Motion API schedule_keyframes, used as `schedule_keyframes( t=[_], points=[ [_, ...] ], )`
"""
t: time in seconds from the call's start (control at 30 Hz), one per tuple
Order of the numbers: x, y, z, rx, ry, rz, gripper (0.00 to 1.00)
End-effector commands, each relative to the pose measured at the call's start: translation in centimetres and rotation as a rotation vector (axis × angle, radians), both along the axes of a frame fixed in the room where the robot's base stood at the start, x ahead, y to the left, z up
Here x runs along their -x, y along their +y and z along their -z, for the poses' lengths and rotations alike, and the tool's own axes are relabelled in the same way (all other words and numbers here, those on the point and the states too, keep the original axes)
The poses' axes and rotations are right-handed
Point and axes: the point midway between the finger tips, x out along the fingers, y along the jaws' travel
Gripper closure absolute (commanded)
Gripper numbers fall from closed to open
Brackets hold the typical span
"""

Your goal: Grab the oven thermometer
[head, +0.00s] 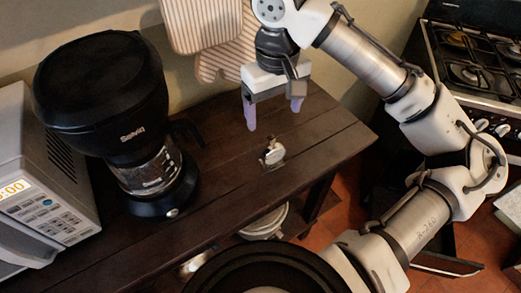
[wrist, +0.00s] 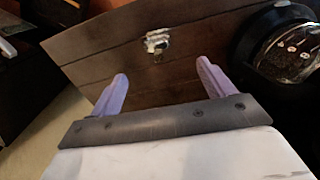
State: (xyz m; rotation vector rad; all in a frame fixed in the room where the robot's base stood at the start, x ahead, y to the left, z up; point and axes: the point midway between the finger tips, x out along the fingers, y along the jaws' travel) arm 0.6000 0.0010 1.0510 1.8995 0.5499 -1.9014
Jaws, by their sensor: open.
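The small silvery object that looks like the oven thermometer (head: 273,154) stands on the dark wooden shelf top (head: 235,180), to the right of the coffee maker. Its fine details are too small to read. In the wrist view the thermometer (wrist: 157,41) shows beyond the fingertips, roughly between them. My gripper (head: 273,116) is open and empty, with its two pale purple fingers pointing down. It hangs above and a little behind the thermometer, apart from it. In the wrist view both fingers of my gripper (wrist: 163,80) are spread wide with nothing between them.
A black coffee maker (head: 105,95) stands left of the thermometer, and a microwave (head: 40,170) is at the far left. Striped boards (head: 205,30) hang on the wall behind. A stove (head: 475,65) is at the right. A white pot (head: 264,221) sits below the shelf top.

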Motion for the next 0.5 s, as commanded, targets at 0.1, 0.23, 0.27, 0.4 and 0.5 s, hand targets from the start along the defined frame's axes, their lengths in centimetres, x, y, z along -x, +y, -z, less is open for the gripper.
schedule_keyframes(
  t=[0.1,0.23,0.27,0.4,0.5],
  points=[
    [0.0,0.0,1.1,-0.001,0.002,0.0,0.19],
    [0.1,0.0,3.6,-0.001,0.003,0.0,0.19],
    [0.0,-0.1,4.1,-0.001,0.003,0.002,0.19],
    [0.0,0.0,6.7,-0.001,0.002,0.0,0.19],
    [-0.1,0.0,7.9,0.0,0.001,0.001,0.19]
  ],
)
